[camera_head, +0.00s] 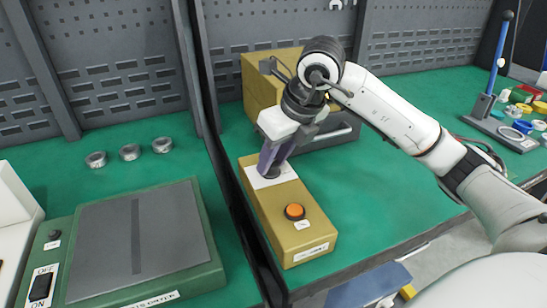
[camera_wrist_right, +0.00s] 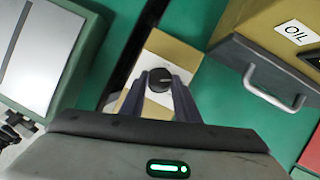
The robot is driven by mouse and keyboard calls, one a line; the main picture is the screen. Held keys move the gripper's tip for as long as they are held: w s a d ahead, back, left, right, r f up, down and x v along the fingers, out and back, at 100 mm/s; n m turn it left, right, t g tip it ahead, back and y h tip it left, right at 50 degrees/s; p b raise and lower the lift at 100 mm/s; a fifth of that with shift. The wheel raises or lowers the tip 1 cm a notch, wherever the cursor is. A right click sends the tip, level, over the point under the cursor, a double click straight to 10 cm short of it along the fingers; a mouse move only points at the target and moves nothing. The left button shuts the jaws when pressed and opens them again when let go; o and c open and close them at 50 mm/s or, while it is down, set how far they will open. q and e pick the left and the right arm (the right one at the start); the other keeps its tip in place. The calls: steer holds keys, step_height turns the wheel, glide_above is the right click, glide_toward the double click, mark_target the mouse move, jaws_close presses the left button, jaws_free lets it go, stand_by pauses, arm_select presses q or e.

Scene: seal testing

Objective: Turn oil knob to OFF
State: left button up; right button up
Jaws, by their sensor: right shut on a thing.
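The oil knob (camera_wrist_right: 159,80) is a round black dial with a light pointer line, on a white plate (camera_wrist_right: 163,47) in the right wrist view. The plate sits on the far end of a long yellow box (camera_head: 262,215) in the head view. My right gripper (camera_head: 271,170) reaches down over the plate, its dark fingers on both sides of the knob and shut on it. The fingers mostly hide the knob in the head view, and the plate's markings cannot be read. My left gripper is not in view.
An orange button (camera_head: 294,211) is on the box's near end. A larger yellow box (camera_head: 262,82) with a handle stands behind, labelled OIL in the wrist view.

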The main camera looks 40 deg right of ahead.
steer(key=shift+n, duration=0.3)
steer(key=shift+n+y, duration=0.4)
steer(key=shift+n, duration=0.2)
steer(key=n+y, duration=0.1)
steer(key=n, duration=0.1)
steer(key=shift+w+d+n+g, duration=0.1)
steer(key=shift+d+n+g, duration=0.05)
steer(key=shift+n+g, duration=0.2)
steer(key=n+g+y, duration=0.1)
steer(key=n, duration=0.2)
steer(key=shift+w+r+n+p, duration=0.1)
steer(key=shift+r+n+p, duration=0.05)
steer(key=shift+n+p, duration=0.15)
steer(key=shift+w+d+n+g+y+p, duration=0.1)
steer(key=shift+n+g+y+p, duration=0.3)
steer(key=shift+n, duration=0.85)
steer(key=shift+n+g, duration=0.35)
steer(key=shift+n, duration=0.25)
